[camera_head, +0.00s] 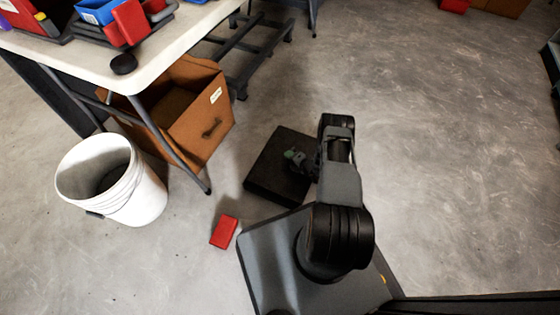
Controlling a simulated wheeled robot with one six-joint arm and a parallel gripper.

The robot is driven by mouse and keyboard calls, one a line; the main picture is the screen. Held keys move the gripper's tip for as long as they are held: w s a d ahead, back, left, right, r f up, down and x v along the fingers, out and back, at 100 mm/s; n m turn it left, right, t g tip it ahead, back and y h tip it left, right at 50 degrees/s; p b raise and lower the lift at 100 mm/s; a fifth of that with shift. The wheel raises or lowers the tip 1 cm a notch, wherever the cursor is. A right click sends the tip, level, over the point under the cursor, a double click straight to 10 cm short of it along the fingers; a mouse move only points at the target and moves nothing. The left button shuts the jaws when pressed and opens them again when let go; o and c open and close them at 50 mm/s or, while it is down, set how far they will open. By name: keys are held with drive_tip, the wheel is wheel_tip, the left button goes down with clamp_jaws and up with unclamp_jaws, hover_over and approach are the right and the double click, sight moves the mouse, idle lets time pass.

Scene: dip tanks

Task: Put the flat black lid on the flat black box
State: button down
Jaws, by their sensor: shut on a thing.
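A flat black square shape (272,172) is on or just above the floor in the middle of the view, partly hidden by my arm on its right. Its top looks like the flat black lid, with a darker front side below it. I cannot tell the flat black box apart from the lid, or whether there is a gap between them. My gripper (297,160) is over the right part of this top, with a small green spot at its fingers. It is shut on what seems to be the lid, though the grip itself is small and dark.
A white bucket (140,190) and a brown open box (213,128) stand on the left beside a white table (160,60). A red block (223,232) lies on the floor near my base. A dark metal frame (245,70) stands behind. The floor at right is clear.

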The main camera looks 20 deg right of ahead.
sight(280, 154)
drive_tip(key=shift+w+a+f+b, duration=0.35)
drive_tip(key=shift+w+f, duration=0.1)
drive_tip(key=shift+f, duration=0.15)
drive_tip(key=shift+w+a+f+b, duration=0.25)
drive_tip(key=shift+w+a+f, duration=0.15)
drive_tip(key=shift+f, duration=0.2)
drive_tip(key=f+b, duration=0.3)
drive_tip(key=shift+w+f, duration=0.25)
drive_tip(key=shift+f, duration=0.05)
drive_tip(key=shift+a+r, duration=0.1)
drive_tip(key=shift+r, duration=0.05)
drive_tip(key=c, duration=1)
unclamp_jaws()
